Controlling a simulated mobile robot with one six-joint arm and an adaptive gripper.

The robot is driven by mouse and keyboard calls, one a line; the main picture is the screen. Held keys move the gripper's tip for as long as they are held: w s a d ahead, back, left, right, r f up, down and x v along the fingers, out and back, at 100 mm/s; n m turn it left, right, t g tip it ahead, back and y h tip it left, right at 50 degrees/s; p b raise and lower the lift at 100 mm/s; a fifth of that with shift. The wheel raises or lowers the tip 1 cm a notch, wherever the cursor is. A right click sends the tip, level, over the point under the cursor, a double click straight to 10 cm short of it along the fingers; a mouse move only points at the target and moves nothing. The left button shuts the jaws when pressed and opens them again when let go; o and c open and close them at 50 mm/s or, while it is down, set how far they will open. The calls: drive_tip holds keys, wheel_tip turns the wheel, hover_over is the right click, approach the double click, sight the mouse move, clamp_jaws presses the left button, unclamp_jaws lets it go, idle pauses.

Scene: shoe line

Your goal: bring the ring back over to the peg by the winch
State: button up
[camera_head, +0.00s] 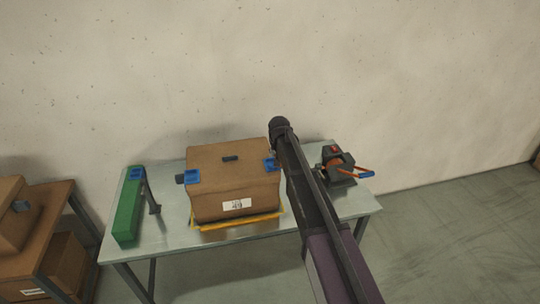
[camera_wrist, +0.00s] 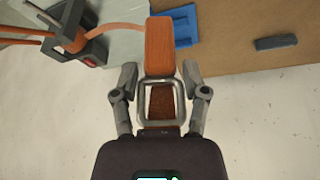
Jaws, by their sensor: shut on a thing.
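In the wrist view my gripper (camera_wrist: 160,82) is shut on a squarish metal ring (camera_wrist: 143,101), with a finger at each side. An orange strap (camera_wrist: 120,28) runs from the ring's orange sleeve (camera_wrist: 160,45) to the dark winch (camera_wrist: 92,50) at upper left. In the head view the winch (camera_head: 338,168) stands on the table's right part. My arm ends near the table's back, between the carton and the winch; it hides the ring and fingertips there. I cannot make out a peg by the winch clearly.
A carton (camera_head: 232,180) with blue corner pieces (camera_head: 271,164) stands mid-table on a yellow-edged base. A green beam (camera_head: 129,215) lies at the left of the metal table (camera_head: 165,225). More boxes stand on a rack (camera_head: 60,215) at far left. The wall is close behind.

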drive_tip(key=shift+w+d, duration=1.05)
drive_tip(key=shift+d, duration=2.1)
approach(323, 177)
drive_tip(key=shift+s+d+r, duration=1.4)
drive_tip(key=shift+s+r, duration=1.15)
drive_tip(key=shift+r, duration=0.25)
drive_tip(key=shift+f+b, duration=8.25)
drive_tip(key=shift+w+a+f+b, duration=0.1)
drive_tip(key=shift+w+a, duration=0.45)
drive_tip(key=shift+w, duration=1.05)
drive_tip(key=shift+w+a+f+b, duration=0.1)
drive_tip(key=shift+w+a, duration=0.4)
drive_tip(key=shift+w, duration=1.1)
drive_tip(key=shift+w+a+f+b, duration=0.15)
drive_tip(key=shift+w+a, duration=0.4)
drive_tip(key=shift+w, duration=1.05)
drive_tip(key=shift+w+a+f+b, duration=0.2)
drive_tip(key=shift+w+f+b, duration=0.25)
drive_tip(key=shift+w, duration=0.2)
